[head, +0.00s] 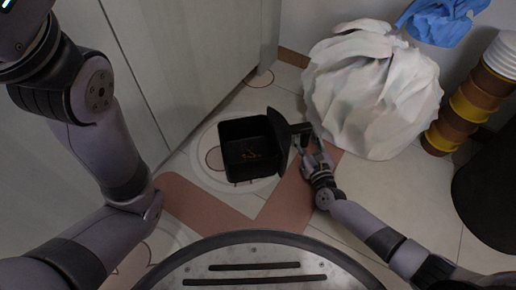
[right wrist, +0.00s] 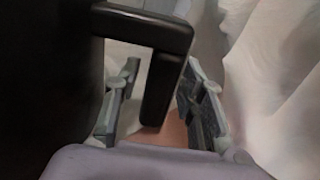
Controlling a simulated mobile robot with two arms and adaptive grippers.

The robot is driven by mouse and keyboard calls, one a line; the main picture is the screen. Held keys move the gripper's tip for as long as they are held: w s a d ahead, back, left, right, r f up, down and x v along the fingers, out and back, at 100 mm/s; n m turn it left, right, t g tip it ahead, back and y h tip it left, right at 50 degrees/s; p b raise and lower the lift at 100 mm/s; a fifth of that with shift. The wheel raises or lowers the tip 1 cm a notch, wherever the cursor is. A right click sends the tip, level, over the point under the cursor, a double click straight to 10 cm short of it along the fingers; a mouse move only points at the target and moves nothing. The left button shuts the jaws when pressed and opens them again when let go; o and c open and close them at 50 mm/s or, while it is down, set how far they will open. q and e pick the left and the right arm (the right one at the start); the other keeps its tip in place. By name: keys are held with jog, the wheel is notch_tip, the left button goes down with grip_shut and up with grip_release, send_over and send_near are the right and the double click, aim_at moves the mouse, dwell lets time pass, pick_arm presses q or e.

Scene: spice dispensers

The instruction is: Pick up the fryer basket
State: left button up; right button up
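The fryer basket (head: 251,151) is a black square bin with some small brownish bits inside. It stands upright on the floor, with its black handle (head: 290,129) on its right side. My right gripper (head: 308,145) is at the handle, to the right of the basket. In the right wrist view its two fingers (right wrist: 157,100) stand apart on either side of the handle's bar (right wrist: 160,85). A gap shows between the left finger and the bar; the right finger is close to it. My left arm shows at the left, but its gripper is out of view.
A large crumpled white bag (head: 372,88) stands close beyond my right gripper. A blue bag (head: 440,20) and a stack of brown and yellow cups (head: 470,110) are at the upper right. Pale cabinets (head: 190,60) line the left. Tiled floor is clear at lower right.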

grip_shut()
jog(key=shift+r, duration=0.1)
dwell(0.5)
